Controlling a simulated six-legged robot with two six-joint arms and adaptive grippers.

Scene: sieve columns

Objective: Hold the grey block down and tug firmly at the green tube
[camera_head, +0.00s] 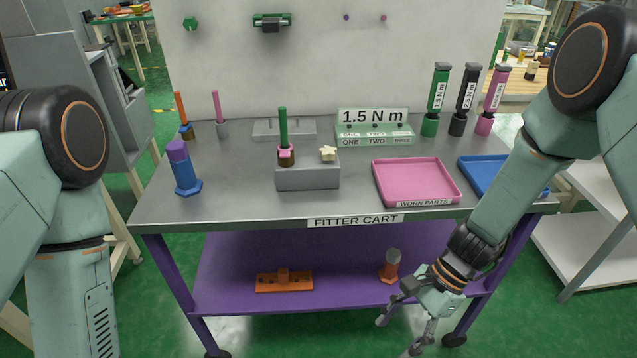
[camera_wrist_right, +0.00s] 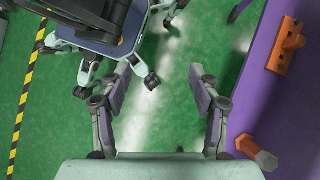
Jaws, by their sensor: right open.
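The grey block (camera_head: 308,178) sits on the cart top near its front edge, in the middle. The green tube (camera_head: 283,127) stands upright at the block's left end, above a pink collar (camera_head: 286,149) and a brown base piece. A cream star-shaped knob (camera_head: 328,154) sits at the block's right end. My right gripper (camera_head: 403,333) hangs low in front of the cart, below the top and well away from the block. It is open and empty; in the right wrist view its fingers (camera_wrist_right: 158,95) are spread over green floor. My left gripper is not in view; only my left arm shows.
A blue-and-purple tool (camera_head: 185,170) stands at the cart's left. A pink tray (camera_head: 415,184) and a blue tray (camera_head: 482,174) lie right of the block. Three torque tools stand behind. The lower purple shelf (camera_head: 335,262) holds an orange bracket (camera_head: 284,281) and an orange-and-grey piece (camera_head: 391,266).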

